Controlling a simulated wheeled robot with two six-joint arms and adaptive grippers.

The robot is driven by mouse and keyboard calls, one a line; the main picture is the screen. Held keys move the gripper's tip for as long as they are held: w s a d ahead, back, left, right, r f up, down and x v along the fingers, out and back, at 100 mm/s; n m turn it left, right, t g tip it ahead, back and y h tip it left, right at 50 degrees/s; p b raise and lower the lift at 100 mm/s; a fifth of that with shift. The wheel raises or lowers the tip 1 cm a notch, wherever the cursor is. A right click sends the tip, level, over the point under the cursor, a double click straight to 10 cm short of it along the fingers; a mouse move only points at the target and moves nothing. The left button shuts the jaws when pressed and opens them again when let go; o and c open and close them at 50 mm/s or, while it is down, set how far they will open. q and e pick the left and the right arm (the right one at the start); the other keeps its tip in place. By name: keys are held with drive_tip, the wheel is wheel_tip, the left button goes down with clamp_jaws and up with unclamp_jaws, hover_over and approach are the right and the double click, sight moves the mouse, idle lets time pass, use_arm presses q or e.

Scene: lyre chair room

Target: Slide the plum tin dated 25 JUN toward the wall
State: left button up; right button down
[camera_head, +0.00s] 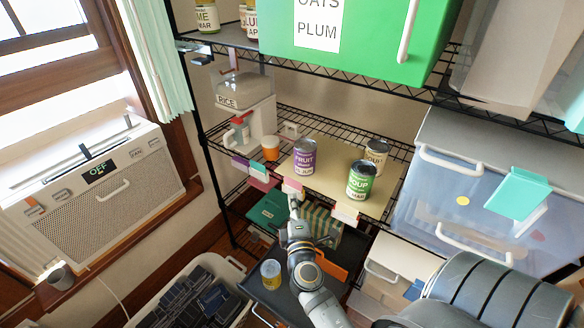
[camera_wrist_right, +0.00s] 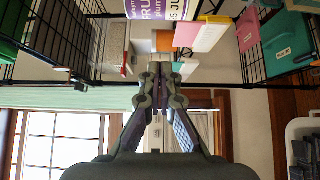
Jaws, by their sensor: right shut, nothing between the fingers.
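The plum tin (camera_head: 305,157), purple and white with a "FRUIT" label, stands upright on the beige board of the middle wire shelf, near its front left. In the right wrist view the tin (camera_wrist_right: 157,9) is cut off at the top edge, and "5 JUN" is partly readable on it. My right gripper (camera_head: 293,203) is shut and empty, just below and in front of the tin by the shelf's front edge. In the right wrist view its closed fingers (camera_wrist_right: 160,72) point toward the tin, with a gap visible between. My left gripper is not in view.
A green soup tin (camera_head: 361,181) and another tin (camera_head: 376,153) stand to the right on the board (camera_head: 331,168). An orange cup (camera_head: 270,148) and a rice container (camera_head: 243,93) are to the left. Coloured tags line the shelf front. Bare board lies behind the plum tin.

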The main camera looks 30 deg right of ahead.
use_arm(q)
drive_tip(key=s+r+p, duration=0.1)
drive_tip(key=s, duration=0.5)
use_arm(e)
drive_tip(key=w+r, duration=0.1)
drive_tip(key=p, duration=0.3)
approach(295, 162)
drive_tip(key=w+a, duration=0.2)
drive_tip(key=w, duration=0.1)
drive_tip(key=d, duration=0.1)
drive_tip(key=w+d, duration=0.1)
drive_tip(key=d+p, duration=0.1)
drive_tip(key=d, duration=0.1)
drive_tip(key=shift+w, duration=0.3)
drive_tip(key=shift+d+f, duration=0.1)
drive_tip(key=shift+d, duration=0.05)
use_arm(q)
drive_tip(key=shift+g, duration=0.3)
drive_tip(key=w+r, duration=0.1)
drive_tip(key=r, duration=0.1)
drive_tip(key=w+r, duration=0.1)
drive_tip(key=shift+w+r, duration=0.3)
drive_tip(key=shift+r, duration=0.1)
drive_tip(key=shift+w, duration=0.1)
